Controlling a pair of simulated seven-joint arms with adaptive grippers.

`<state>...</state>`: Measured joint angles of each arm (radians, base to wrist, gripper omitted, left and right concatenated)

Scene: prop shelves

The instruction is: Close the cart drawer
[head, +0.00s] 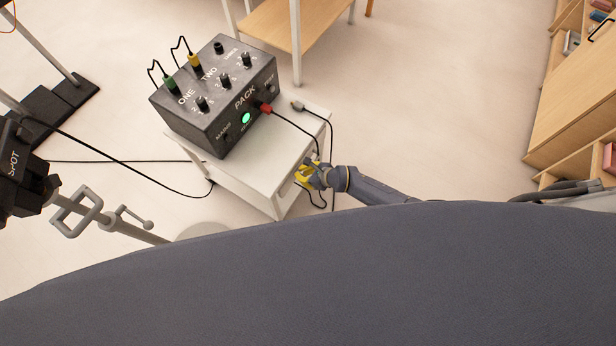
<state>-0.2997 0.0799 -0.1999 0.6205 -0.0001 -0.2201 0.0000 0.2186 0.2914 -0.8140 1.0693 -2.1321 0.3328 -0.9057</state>
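The white cart (262,178) stands in the upper middle of the head view, with a dark control box (216,100) on its top. Its drawer side faces right, toward my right arm; the drawer front is small and mostly hidden behind the gripper, so I cannot tell how far it stands out. My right gripper (304,174), with yellow fingers, is at that side of the cart, close to or touching it. Its finger opening is too small to make out. My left gripper is not in view.
Black cables hang from the box over the cart's right side, near my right gripper; one has a grey plug (297,105). A spotlight (18,165) on a stand is at left. A wooden shelf unit (570,125) stands at right. The floor between cart and shelves is clear.

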